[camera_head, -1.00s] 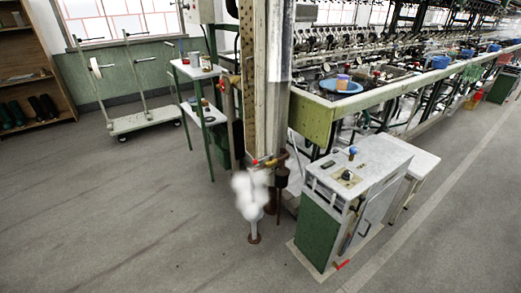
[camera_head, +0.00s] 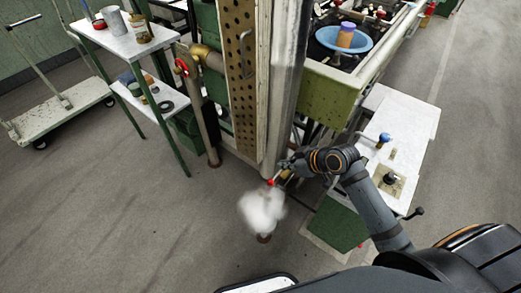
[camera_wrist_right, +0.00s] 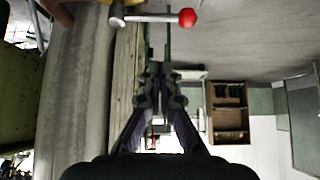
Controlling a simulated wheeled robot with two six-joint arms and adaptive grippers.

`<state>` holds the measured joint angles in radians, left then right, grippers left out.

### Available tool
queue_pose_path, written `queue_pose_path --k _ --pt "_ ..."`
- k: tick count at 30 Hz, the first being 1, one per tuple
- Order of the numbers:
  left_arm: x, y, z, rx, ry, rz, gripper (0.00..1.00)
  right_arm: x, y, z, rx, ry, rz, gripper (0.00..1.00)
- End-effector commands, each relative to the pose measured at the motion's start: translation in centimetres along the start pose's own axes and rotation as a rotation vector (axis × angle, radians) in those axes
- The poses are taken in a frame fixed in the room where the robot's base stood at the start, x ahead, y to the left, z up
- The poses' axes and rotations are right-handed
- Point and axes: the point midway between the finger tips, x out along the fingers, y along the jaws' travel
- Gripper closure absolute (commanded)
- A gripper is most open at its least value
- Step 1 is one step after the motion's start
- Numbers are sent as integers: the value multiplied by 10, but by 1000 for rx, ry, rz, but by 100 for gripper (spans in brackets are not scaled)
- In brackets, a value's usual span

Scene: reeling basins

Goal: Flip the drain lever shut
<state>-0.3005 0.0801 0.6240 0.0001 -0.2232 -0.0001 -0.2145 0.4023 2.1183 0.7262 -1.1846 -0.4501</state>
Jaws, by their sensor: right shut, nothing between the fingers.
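The drain lever is a thin pale rod with a red ball knob (camera_wrist_right: 187,17), seen at the top of the right wrist view. Its knob also shows in the head view (camera_head: 270,182), low on the tall metal column. White steam (camera_head: 262,208) billows just below it. My right gripper (camera_head: 284,171) is shut and empty, close beside the lever. In the right wrist view its fingertips (camera_wrist_right: 157,42) point towards the rod; I cannot tell whether they touch it. A brass-coloured fitting (camera_wrist_right: 130,3) is at the rod's left end. My left gripper is not in view.
The tall column (camera_head: 285,90) stands right by the gripper. A pipe with a red valve wheel (camera_head: 181,67) is to its left. A white-topped cabinet (camera_head: 410,125) stands under my right arm. A small shelf table (camera_head: 128,40) is at upper left.

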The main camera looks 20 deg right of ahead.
Motion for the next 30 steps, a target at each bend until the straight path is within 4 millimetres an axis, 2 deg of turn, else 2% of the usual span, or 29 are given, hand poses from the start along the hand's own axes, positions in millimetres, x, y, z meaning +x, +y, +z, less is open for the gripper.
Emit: queue_pose_path --k 10,14,17,28,29,30 --pt "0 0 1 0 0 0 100 -4 -3 -4 -13 5 -8 100" --pt "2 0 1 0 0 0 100 2 -3 -4 -9 7 -7 100" --pt "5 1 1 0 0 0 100 16 -3 -4 -6 10 -7 100" --pt "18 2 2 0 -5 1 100 96 -4 -4 -8 7 -9 100" --pt "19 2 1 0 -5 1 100 101 -4 -5 -9 7 -9 100" --pt "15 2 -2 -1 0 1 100 93 -3 4 -13 0 -5 100"
